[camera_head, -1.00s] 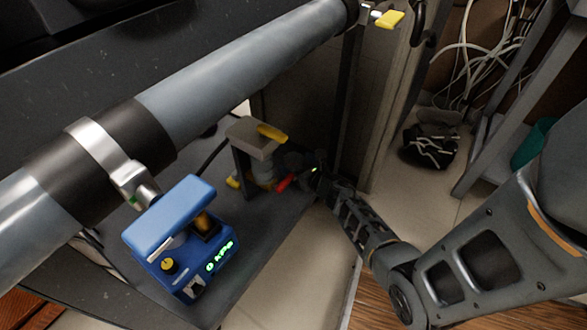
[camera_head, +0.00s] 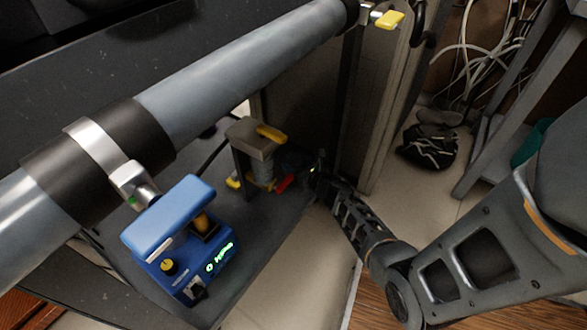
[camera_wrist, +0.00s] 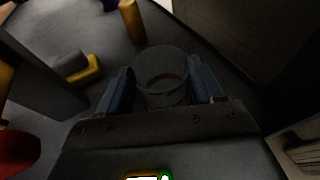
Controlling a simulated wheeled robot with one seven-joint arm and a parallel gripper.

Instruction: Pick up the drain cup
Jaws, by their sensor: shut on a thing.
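The drain cup (camera_wrist: 162,72) is a clear, round, open-topped cup in the wrist view. It sits between the two blue-grey fingers of my gripper (camera_wrist: 163,86), which is shut on its sides. In the head view my dark gripper (camera_head: 297,162) is behind and right of the stand with the grey top (camera_head: 252,138). The cup cannot be clearly made out there. The wrist view does not clearly show whether the cup's base touches the dark surface.
A blue device (camera_head: 182,245) with a green display stands on the dark platform (camera_head: 255,235). A large grey pipe (camera_head: 235,60) crosses above. A red part (camera_head: 285,183) lies close to my gripper. A dark upright panel (camera_head: 300,115) stands behind; tangled cables hang at right.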

